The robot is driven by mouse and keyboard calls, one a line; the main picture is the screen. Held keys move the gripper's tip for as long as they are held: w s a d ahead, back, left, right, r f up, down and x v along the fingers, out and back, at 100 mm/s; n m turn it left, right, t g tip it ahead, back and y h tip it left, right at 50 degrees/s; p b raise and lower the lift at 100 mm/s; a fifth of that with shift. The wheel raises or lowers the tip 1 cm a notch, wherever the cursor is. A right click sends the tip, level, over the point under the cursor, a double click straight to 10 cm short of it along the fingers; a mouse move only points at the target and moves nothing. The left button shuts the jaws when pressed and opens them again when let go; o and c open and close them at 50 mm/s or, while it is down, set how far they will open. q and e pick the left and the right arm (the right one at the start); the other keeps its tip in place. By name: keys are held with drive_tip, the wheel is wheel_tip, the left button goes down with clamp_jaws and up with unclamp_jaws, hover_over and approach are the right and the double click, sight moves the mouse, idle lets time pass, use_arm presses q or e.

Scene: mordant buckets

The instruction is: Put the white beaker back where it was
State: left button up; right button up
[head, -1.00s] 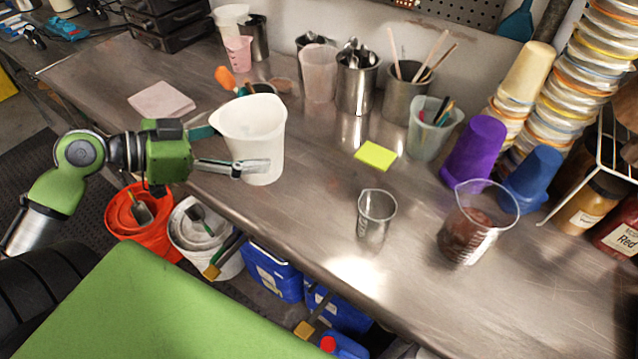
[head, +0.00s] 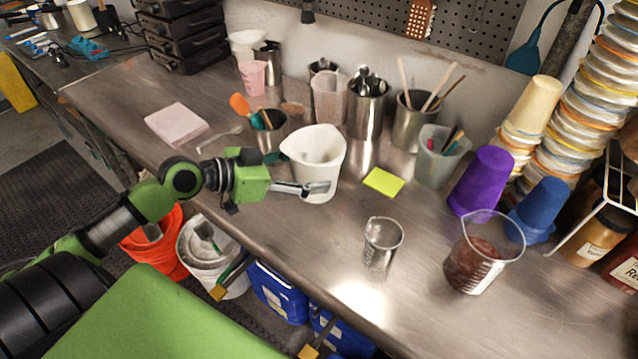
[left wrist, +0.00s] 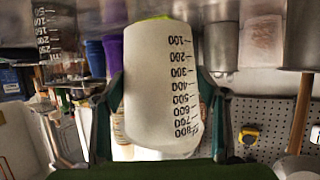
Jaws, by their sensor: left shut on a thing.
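The white beaker (head: 318,160) is upright over the steel bench, left of the yellow sticky note (head: 383,182). My left gripper (head: 308,178) is shut on it, with one finger across its near side; the other finger is mostly hidden behind it. In the left wrist view the beaker (left wrist: 160,88) fills the space between the two fingers, its black scale facing the camera and appearing upside down. I cannot tell whether its base touches the bench. My right gripper is not in view.
Steel and plastic containers line the wall.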

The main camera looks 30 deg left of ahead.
use_arm(q)
drive_tip(key=w+f, duration=0.1)
drive_tip(key=w+d+f, duration=0.1)
drive_tip(key=shift+w+d+f, duration=0.15)
drive_tip(key=shift+d+f, duration=0.05)
drive_tip(key=shift+f, duration=0.15)
wheel_tip(320, 180, down, 3)
drive_tip(key=shift+w+d+p, duration=0.1)
drive_tip(key=shift+p, duration=0.6)
drive_tip(key=shift+f, duration=0.3)
drive_tip(key=shift+f, duration=0.15)
drive_tip(key=o, duration=1.7)
drive_tip(key=shift+c, duration=0.2)
